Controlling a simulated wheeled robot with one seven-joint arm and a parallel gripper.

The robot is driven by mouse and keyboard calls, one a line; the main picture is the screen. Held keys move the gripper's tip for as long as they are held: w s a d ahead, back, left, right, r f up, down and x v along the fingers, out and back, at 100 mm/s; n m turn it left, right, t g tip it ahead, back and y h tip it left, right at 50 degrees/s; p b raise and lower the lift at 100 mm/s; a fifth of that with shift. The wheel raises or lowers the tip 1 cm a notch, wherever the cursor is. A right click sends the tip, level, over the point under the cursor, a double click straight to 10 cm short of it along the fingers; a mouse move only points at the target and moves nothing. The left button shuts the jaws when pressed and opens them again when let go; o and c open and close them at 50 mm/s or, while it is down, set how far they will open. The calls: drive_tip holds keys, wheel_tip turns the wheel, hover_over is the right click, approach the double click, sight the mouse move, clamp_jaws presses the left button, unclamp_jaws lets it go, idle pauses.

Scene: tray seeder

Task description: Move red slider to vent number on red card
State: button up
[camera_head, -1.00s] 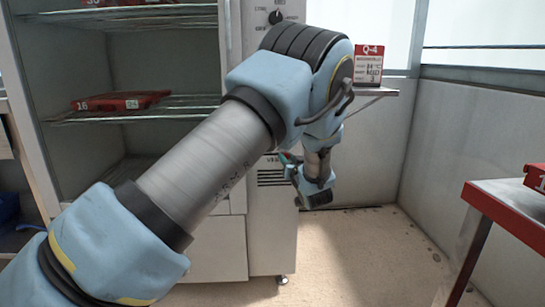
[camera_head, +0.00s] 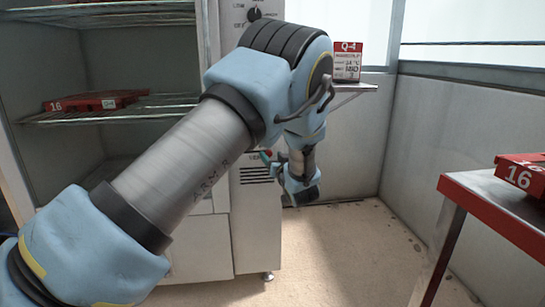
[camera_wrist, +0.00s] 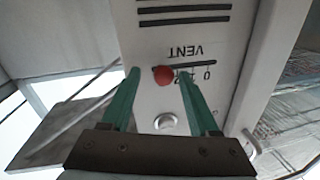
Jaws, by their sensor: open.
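The red slider (camera_wrist: 163,76) is a round knob on a slot under the word VENT, which appears upside down in the wrist view. A 0 shows at the slot's right end there; the other numbers are partly hidden by a finger. My gripper (camera_wrist: 160,71) is open, its two green fingers on either side of the knob; I cannot tell whether they touch it. In the head view my gripper (camera_head: 268,156) is at the cabinet's lower front panel, mostly hidden by my wrist. The red card (camera_head: 347,62) reads Q-4 at the top; its bottom number looks like 3.
A round silver button (camera_wrist: 167,122) is close to the slider. The open cabinet holds a red tray (camera_head: 97,101) on a wire shelf (camera_head: 60,118). The card stands on a small side shelf (camera_head: 358,88). A red-edged table (camera_head: 490,212) with a red box (camera_head: 521,172) is at right.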

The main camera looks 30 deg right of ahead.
drive_tip(key=p+v, duration=0.1)
drive_tip(key=v, duration=0.9)
drive_tip(key=shift+s, duration=0.15)
drive_tip(key=w+a+n+g, duration=0.1)
drive_tip(key=w+a+g, duration=0.3)
drive_tip(key=w+a, duration=0.5)
drive_tip(key=w+a+g+y, duration=0.1)
drive_tip(key=w+a+g, duration=0.25)
drive_tip(key=a, duration=0.95)
drive_tip(key=s+a+n+g+y, duration=0.1)
drive_tip(key=s+a+g, duration=0.2)
drive_tip(key=s+a, duration=0.45)
drive_tip(key=s+a+n+g+y, duration=0.15)
drive_tip(key=s+a, duration=0.25)
drive_tip(key=a, duration=0.6)
drive_tip(key=s+a+g+y, duration=0.1)
drive_tip(key=s+a+g, duration=0.2)
drive_tip(key=s+a, duration=0.45)
drive_tip(key=w+a+p+v, duration=0.1)
drive_tip(key=w+p+v, duration=0.2)
drive_tip(key=p+v, duration=1.1)
drive_tip(key=w+a+r+p+v, duration=0.1)
drive_tip(key=w+p+v, duration=0.2)
drive_tip(key=p+v, duration=1.1)
drive_tip(key=shift+w+a+r+g+p, duration=0.25)
drive_tip(key=shift+w+g+p, duration=0.15)
drive_tip(key=shift+p, duration=0.65)
